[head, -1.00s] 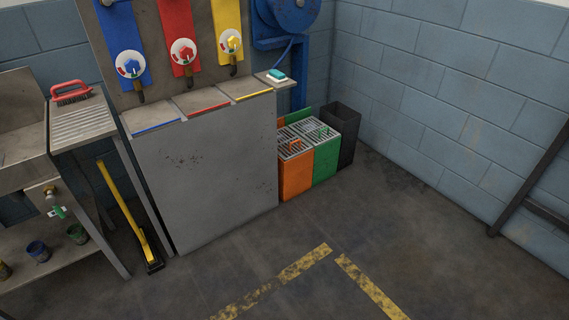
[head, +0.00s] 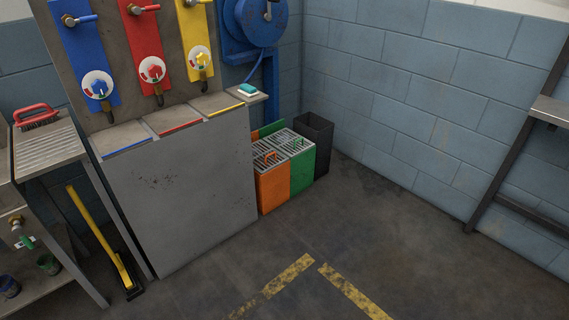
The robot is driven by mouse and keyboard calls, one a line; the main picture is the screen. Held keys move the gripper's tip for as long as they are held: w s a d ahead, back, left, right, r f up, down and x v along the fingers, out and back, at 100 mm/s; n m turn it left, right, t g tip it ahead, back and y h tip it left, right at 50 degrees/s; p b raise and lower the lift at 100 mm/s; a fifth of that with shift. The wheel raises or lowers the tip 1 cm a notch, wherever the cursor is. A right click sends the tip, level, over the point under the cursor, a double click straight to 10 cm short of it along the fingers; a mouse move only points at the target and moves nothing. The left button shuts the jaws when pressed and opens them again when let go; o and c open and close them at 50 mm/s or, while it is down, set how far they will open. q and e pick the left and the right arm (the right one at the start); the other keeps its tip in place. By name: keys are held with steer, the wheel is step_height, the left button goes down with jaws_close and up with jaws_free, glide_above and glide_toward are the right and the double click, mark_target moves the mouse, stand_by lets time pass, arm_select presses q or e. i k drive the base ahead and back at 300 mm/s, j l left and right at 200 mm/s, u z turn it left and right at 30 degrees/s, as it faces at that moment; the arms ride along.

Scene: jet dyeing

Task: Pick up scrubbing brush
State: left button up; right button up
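A scrubbing brush (head: 37,115) with a red handle and dark bristles lies on the ribbed grey drainboard (head: 52,145) at the left of the head view. Another small item, teal and white, possibly a soap block or small brush (head: 247,90), sits on a small ledge right of the colour-marked panels. Neither of my grippers shows in this view.
A grey cabinet (head: 190,195) stands below blue, red and yellow valve panels. Orange (head: 272,190) and green (head: 302,170) bins and a dark bin (head: 318,145) stand beside it. A yellow-handled tool (head: 95,232) leans by the drainboard. The floor (head: 400,250) at right is clear.

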mark_target(44, 116)
steer(key=i+j, duration=0.1)
steer(key=i, duration=0.3)
steer(key=i+j+z, duration=0.15)
steer(key=i, duration=0.25)
steer(key=i+j, duration=0.1)
steer(key=i, duration=0.3)
steer(key=u, duration=1.75)
steer(key=z, duration=1.05)
